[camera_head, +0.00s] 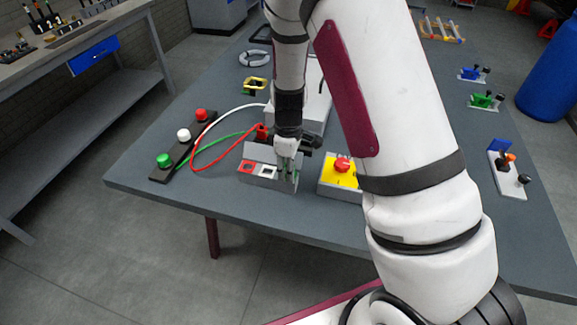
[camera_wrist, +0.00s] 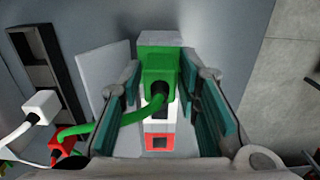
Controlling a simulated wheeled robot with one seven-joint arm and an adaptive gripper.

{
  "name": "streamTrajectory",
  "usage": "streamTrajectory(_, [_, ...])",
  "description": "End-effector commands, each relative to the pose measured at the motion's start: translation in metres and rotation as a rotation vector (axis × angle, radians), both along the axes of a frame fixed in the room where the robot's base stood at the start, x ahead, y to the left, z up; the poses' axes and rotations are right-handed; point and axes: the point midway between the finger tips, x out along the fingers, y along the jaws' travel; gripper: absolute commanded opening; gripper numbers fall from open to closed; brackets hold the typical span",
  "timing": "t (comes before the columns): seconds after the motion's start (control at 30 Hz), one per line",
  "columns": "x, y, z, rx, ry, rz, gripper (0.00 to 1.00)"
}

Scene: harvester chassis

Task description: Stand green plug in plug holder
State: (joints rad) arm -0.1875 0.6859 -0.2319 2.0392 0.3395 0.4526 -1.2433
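The grey plug holder (camera_head: 256,180) stands near the table's front edge, with a red square and a white square visible on top. In the wrist view, the green plug (camera_wrist: 159,62) is upright at the holder's far end, beyond the white and red squares (camera_wrist: 160,143). Its green cable (camera_wrist: 112,126) runs off to the lower left. My gripper (camera_head: 287,172) points down over the right end of the holder. In the wrist view its teal fingers (camera_wrist: 159,85) are apart, one on each side of the green plug. How deep the plug sits is hidden.
A dark strip with green, white and red buttons (camera_head: 183,134) lies left of the holder. A yellow box with a red button (camera_head: 341,168) is close on the right. A red plug (camera_wrist: 62,142) and a white plug (camera_wrist: 41,106) show nearby. A light box (camera_head: 312,108) stands behind.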

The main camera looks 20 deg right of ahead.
Motion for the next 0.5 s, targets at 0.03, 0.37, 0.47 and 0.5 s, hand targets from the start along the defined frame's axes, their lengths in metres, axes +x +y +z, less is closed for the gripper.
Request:
streamTrajectory(0.03, [0.000, 0.000, 0.000, 0.000, 0.000, 0.000, 0.16])
streamTrajectory(0.37, [0.000, 0.000, 0.004, 0.000, -0.001, 0.000, 0.00])
streamTrajectory(0.47, [0.000, 0.000, 0.009, 0.000, -0.003, 0.000, 0.00])
streamTrajectory(0.5, [0.000, 0.000, 0.011, 0.000, -0.003, 0.000, 0.00])
